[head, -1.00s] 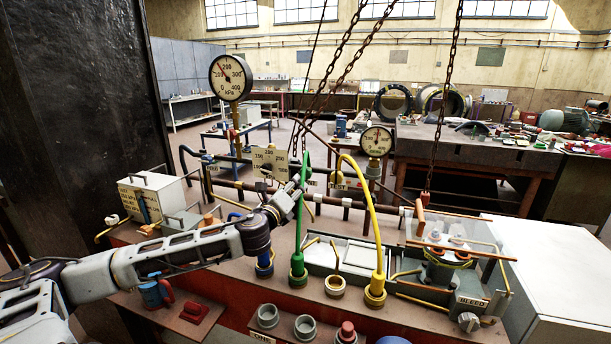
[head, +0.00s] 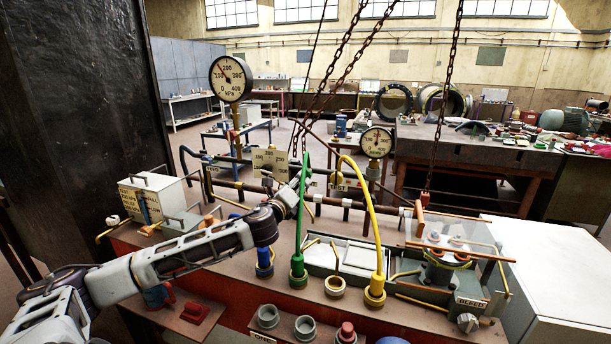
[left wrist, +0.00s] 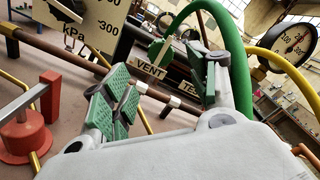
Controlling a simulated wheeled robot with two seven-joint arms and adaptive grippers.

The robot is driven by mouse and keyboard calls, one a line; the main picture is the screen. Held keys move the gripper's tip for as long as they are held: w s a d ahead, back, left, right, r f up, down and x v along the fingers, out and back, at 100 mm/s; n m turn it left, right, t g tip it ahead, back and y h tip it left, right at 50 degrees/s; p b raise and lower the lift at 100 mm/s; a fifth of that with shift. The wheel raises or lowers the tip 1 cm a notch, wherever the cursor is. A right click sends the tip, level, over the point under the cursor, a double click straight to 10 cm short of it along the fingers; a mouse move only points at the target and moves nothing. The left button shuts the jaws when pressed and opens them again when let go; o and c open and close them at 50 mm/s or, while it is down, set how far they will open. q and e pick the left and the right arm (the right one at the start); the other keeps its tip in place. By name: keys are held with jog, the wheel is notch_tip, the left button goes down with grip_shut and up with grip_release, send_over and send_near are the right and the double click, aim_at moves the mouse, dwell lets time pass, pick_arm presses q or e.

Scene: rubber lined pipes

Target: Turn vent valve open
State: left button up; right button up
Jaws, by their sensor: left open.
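My left gripper (head: 287,186) reaches over the bench to the pipe behind the green hose (head: 301,215). In the left wrist view its green-padded fingers (left wrist: 163,85) are spread apart with nothing between the pads. A VENT label (left wrist: 151,69) shows beyond the gap between the fingers. A small green part (left wrist: 160,49), perhaps the vent valve's handle, stands just above the label. It looks apart from the fingers, but contact is hard to judge. The head view hides the valve behind my gripper and the hose. My right gripper is not in view.
The green hose (left wrist: 232,55) arches close beside the right finger. A yellow hose (head: 373,215) stands to its right. A scale plate (left wrist: 88,22) and a red block (left wrist: 50,96) are left of the gripper. A large pressure gauge (head: 231,79) stands behind.

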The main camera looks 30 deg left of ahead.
pick_arm(q)
jog(key=p+x, duration=0.1)
jog(key=x, duration=0.8)
jog(key=shift+w, duration=0.6)
jog(key=c, duration=1)
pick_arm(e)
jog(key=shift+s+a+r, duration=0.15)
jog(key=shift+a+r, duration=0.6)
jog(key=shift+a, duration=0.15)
